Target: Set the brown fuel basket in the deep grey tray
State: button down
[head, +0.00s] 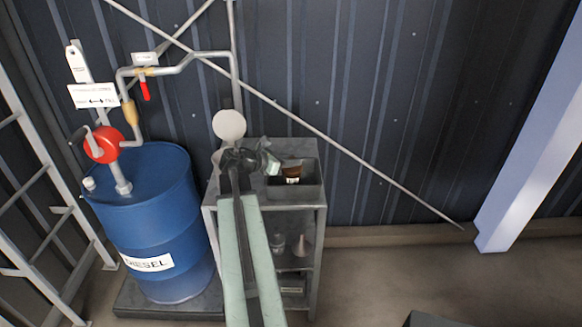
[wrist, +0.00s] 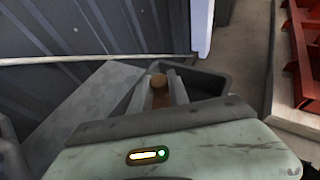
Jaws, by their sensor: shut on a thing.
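The brown fuel basket (head: 291,171) shows in the head view at the deep grey tray (head: 298,193), within its outline. In the wrist view the brown basket (wrist: 158,82) is between the two fingers of my gripper (wrist: 158,92), which is shut on it. The tray (wrist: 208,82) surrounds the fingertips on the right and far side there. My gripper (head: 274,164) comes in from the left in the head view. Whether the basket touches the tray floor cannot be told; its lower part is hidden.
The tray stands on a grey shelf unit (head: 314,236), with small items on its lower shelves. A blue diesel drum (head: 152,225) with a red pump (head: 102,145) stands left. A round pale disc (head: 229,124) is behind my wrist. A thin diagonal rod (head: 350,160) crosses the wall behind.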

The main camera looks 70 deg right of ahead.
jog(key=shift+f, duration=0.1)
jog(key=c, duration=1.2)
grip_release()
jog(key=shift+c, duration=0.2)
jog(key=shift+w+a+r+p, duration=0.2)
jog(key=shift+r+p, duration=0.1)
jog(key=shift+r, duration=0.15)
jog(key=p+v, duration=0.4)
jog(key=v, duration=0.7)
jog(key=shift+w+a, duration=0.1)
jog(key=shift+a, duration=0.05)
